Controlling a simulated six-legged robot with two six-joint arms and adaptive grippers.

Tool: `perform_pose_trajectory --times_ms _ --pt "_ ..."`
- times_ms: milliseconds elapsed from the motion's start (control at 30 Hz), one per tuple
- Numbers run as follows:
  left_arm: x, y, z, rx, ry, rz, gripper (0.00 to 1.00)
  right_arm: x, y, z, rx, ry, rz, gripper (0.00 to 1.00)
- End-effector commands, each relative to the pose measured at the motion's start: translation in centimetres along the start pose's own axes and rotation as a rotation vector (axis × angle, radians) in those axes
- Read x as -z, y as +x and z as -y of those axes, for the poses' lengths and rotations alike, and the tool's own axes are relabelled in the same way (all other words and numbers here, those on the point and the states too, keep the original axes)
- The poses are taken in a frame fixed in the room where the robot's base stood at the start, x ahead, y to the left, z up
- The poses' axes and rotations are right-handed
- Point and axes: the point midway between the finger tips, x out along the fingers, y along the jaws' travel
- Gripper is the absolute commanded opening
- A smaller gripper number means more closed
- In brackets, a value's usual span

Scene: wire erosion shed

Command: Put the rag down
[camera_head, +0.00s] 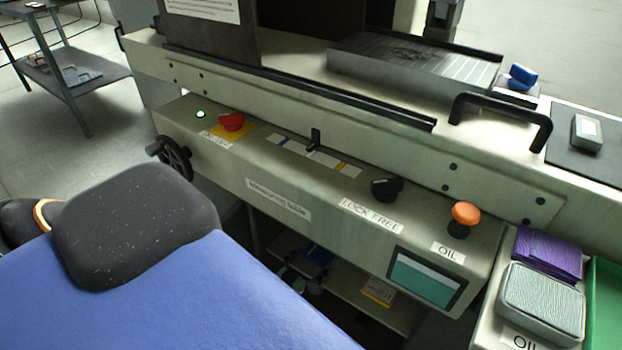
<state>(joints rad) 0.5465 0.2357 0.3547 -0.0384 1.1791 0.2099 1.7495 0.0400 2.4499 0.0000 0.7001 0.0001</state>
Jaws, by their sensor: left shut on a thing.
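The rag (200,305) looks like a large, smooth blue sheet close to the camera, filling the lower left; its lower part runs out of the picture. My left gripper (138,225) is the dark, speckled rounded shape over its upper edge, with an orange ring on the arm behind it. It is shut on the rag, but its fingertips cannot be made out. Both are in front of the machine's left end, apart from the panel as far as I can see. My right gripper is not in view.
A purple folded pad (547,252), a grey ribbed block (541,301) and a green tray (604,310) are lower right. A handwheel (172,157) sticks out left.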

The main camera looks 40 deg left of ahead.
Motion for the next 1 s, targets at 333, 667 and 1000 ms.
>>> perform_pose_trajectory --times_ms 333,667,1000 --pt "-0.2 0.0 0.0 0.0 0.0 0.001 0.88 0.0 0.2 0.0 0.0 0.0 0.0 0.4" --pt "-0.1 0.0 0.0 0.0 0.0 0.001 1.0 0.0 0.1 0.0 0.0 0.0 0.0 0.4" --pt "0.2 -1.2 0.0 0.001 0.0 0.005 1.0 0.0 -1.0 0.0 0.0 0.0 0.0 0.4"
